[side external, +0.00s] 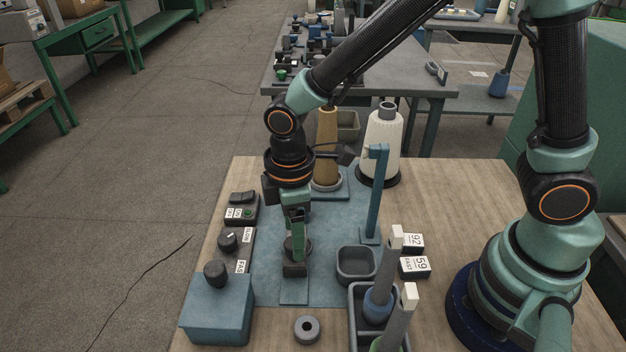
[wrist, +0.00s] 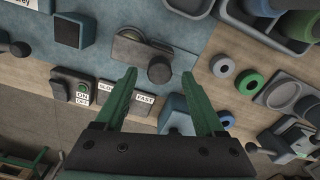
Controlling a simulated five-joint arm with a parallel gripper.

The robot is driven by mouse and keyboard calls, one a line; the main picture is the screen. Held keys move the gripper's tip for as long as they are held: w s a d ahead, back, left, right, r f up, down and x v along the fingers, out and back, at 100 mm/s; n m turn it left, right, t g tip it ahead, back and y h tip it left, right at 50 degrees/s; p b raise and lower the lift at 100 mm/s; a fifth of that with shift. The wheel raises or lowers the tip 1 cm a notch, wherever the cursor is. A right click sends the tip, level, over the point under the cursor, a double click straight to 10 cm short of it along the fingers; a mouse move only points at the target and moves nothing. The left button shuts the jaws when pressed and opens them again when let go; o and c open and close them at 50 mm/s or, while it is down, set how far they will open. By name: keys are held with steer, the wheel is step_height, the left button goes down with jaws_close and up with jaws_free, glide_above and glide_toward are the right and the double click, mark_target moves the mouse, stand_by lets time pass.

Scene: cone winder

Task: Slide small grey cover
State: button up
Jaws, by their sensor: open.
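A small grey cover (wrist: 135,48) with a dark round knob (wrist: 160,70) lies on a blue-grey plate in the wrist view. In the side view, the cover's dark block (side external: 295,269) sits below my gripper on a small blue base. My gripper (side external: 296,232) points down over it. In the wrist view, the two green fingers of my gripper (wrist: 159,76) are apart, with the knob showing between their tips. I cannot tell whether a finger touches the knob. My gripper partly hides the cover in the side view.
A blue box with a dark knob (side external: 215,310) and switch blocks (side external: 240,210) stand to the left. A grey ring (side external: 307,329) lies in front. A square tray (side external: 356,280) and a blue post (side external: 376,190) are to the right. Cones of yarn (side external: 382,140) stand behind.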

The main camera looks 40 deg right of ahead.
steer(key=shift+f, duration=0.8)
jaws_close()
